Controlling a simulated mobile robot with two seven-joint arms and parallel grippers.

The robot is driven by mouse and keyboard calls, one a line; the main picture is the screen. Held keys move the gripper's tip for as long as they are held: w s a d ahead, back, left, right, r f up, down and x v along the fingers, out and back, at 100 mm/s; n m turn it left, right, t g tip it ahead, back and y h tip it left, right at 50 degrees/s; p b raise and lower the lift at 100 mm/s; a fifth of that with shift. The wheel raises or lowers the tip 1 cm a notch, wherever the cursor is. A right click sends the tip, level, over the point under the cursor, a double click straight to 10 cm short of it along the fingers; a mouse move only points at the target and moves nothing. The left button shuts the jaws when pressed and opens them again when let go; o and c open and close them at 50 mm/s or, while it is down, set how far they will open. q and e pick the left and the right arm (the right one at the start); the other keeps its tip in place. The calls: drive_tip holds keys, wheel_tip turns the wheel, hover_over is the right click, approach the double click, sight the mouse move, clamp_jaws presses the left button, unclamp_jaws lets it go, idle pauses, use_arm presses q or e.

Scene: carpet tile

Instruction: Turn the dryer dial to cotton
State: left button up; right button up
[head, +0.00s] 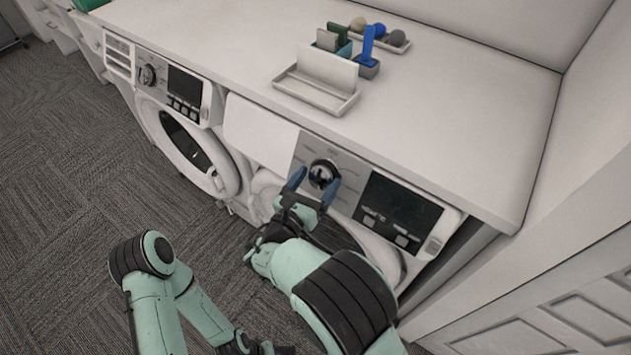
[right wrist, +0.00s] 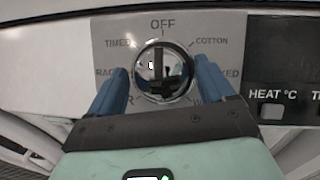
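The dryer (head: 258,133) is the right-hand white machine under the counter. Its round shiny dial (head: 323,173) sits on a grey panel and also shows in the right wrist view (right wrist: 163,73). OFF (right wrist: 162,24) is printed above the dial and COTTON (right wrist: 212,41) at its upper right. The dial's pointer is hard to make out among the reflections. My right gripper (head: 312,190) is open, with one blue finger on each side of the dial and visible gaps between.
Right of the dial is a dark display (head: 398,208) with buttons. A second machine (head: 185,140) with a round door stands to the left. The white counter (head: 440,120) above holds a tray (head: 318,85) and small items. A white panelled door (head: 560,310) is at lower right.

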drive_tip(key=c, duration=0.8)
drive_tip(key=shift+o, duration=0.2)
drive_tip(key=shift+m, duration=0.4)
drive_tip(key=m+h, duration=0.1)
drive_tip(key=m, duration=0.1)
drive_tip(key=m+g+h+b, duration=0.1)
drive_tip(key=m, duration=0.1)
drive_tip(key=shift+w+a+m+g+h, duration=0.1)
drive_tip(key=shift+m+g+h, duration=0.2)
drive_tip(key=m+g+h, duration=0.1)
drive_tip(key=m, duration=0.2)
drive_tip(key=m+g+b, duration=0.1)
drive_tip(key=m, duration=0.2)
drive_tip(key=shift+a+g+h, duration=0.1)
drive_tip(key=shift+g+h, duration=0.2)
drive_tip(key=shift+h, duration=0.1)
drive_tip(key=shift+m, duration=0.3)
drive_tip(key=o, duration=1.1)
drive_tip(key=shift+c, duration=0.2)
